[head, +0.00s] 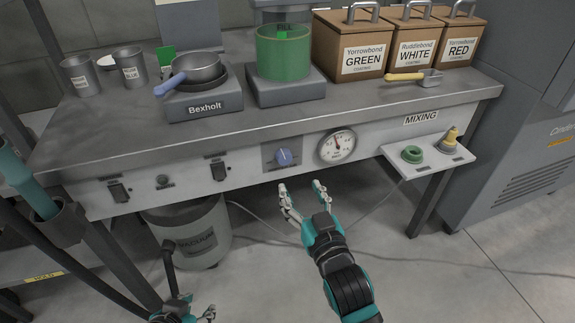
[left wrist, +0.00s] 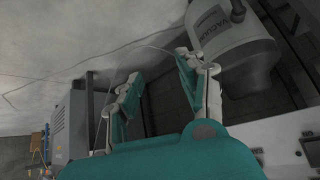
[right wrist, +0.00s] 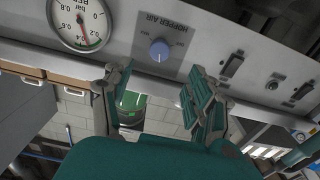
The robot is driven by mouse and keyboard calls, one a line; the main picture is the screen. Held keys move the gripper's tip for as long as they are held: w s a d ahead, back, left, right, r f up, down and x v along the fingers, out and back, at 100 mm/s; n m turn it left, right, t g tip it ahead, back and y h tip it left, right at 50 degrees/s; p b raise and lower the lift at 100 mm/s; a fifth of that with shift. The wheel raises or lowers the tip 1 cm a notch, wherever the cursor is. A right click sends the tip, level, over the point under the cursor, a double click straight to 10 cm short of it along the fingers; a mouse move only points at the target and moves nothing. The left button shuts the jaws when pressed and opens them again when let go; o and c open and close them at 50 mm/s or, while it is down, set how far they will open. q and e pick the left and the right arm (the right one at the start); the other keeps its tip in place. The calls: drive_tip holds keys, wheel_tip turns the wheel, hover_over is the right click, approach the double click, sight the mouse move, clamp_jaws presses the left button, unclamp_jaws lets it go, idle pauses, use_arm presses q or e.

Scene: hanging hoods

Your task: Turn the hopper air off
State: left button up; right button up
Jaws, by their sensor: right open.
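The hopper air knob (head: 284,157) is a blue dial on a dark plate on the panel below the bench top. In the right wrist view the knob (right wrist: 160,50) sits under the label "HOPPER AIR"; its exact setting is too small to read. My right gripper (head: 302,187) is open and empty, just below and in front of the knob, not touching it. Its open fingers (right wrist: 152,82) also show in the right wrist view. My left gripper (head: 192,309) is low at the bottom edge, and the left wrist view shows its fingers (left wrist: 155,75) apart and empty.
A round pressure gauge (head: 337,146) is right of the knob, its needle near 0.4. Black switches (head: 218,170) are to the left. A small shelf (head: 430,162) with green and yellow fittings juts out at right. A vacuum bin (head: 197,240) stands beneath the bench.

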sight(286, 161)
drive_tip(key=b+x, duration=0.1)
drive_tip(key=x, duration=0.8)
drive_tip(key=shift+w+f+b, duration=0.1)
drive_tip(key=shift+b, duration=0.3)
use_arm(q)
drive_tip(key=w+d+r+t+h, duration=0.1)
drive_tip(key=w+d+r+t, duration=0.2)
drive_tip(key=w+r+t, duration=0.2)
drive_tip(key=shift+w+r+t+h, duration=0.3)
drive_tip(key=shift+w+r+t, duration=0.1)
drive_tip(key=shift+w+r, duration=0.65)
use_arm(e)
drive_tip(key=shift+w+a, duration=0.15)
drive_tip(key=shift+w, duration=0.25)
use_arm(q)
drive_tip(key=shift+f, duration=0.1)
